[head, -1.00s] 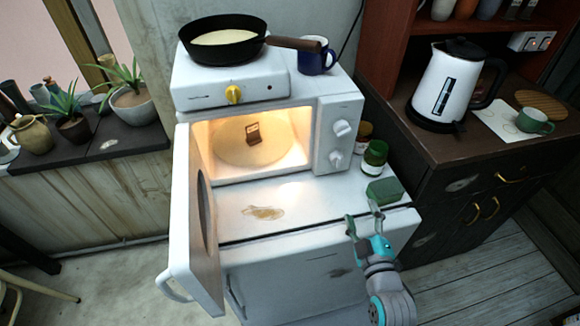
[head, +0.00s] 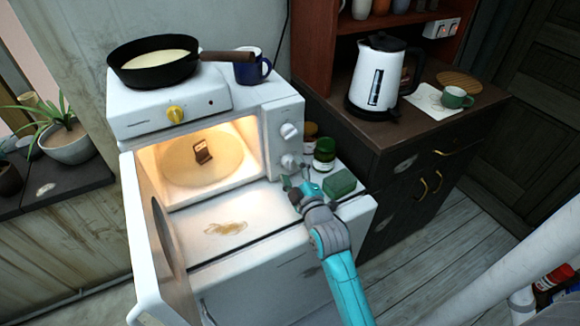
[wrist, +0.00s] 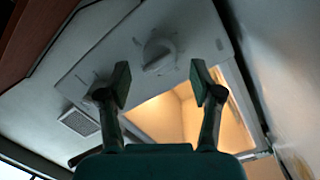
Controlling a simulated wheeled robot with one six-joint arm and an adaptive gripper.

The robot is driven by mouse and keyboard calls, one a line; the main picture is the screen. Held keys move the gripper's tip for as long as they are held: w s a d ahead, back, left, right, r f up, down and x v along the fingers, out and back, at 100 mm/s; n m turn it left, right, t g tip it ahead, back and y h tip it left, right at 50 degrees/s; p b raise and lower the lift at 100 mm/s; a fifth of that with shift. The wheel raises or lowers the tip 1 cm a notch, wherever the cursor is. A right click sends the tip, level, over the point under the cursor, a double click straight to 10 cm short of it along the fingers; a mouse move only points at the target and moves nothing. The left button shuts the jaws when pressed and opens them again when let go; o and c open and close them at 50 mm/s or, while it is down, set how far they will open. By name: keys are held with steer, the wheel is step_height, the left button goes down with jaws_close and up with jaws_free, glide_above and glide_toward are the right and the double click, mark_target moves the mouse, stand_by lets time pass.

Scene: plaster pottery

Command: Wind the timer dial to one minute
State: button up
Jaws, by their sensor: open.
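The white microwave (head: 262,117) stands on a white cabinet with its door (head: 150,235) swung open to the left and its inside lit. Its right panel has an upper dial (head: 289,131) and a lower dial (head: 289,161). My gripper (head: 296,182) is open and empty, in front of the panel just below the lower dial in the head view. In the wrist view a pale dial (wrist: 158,55) shows beyond and between the spread fingers (wrist: 158,88), not touched. I cannot tell which dial it is, or read its marks.
A green jar (head: 324,154) and a green block (head: 340,183) sit close to the right of my gripper. A black pan (head: 125,73) rests on a hotplate above, beside a blue mug (head: 250,74). A kettle (head: 372,85) stands on the dark counter.

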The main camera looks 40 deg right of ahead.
steer(key=shift+x, duration=1)
steer(key=c, duration=1.1)
steer(key=shift+c, duration=0.2)
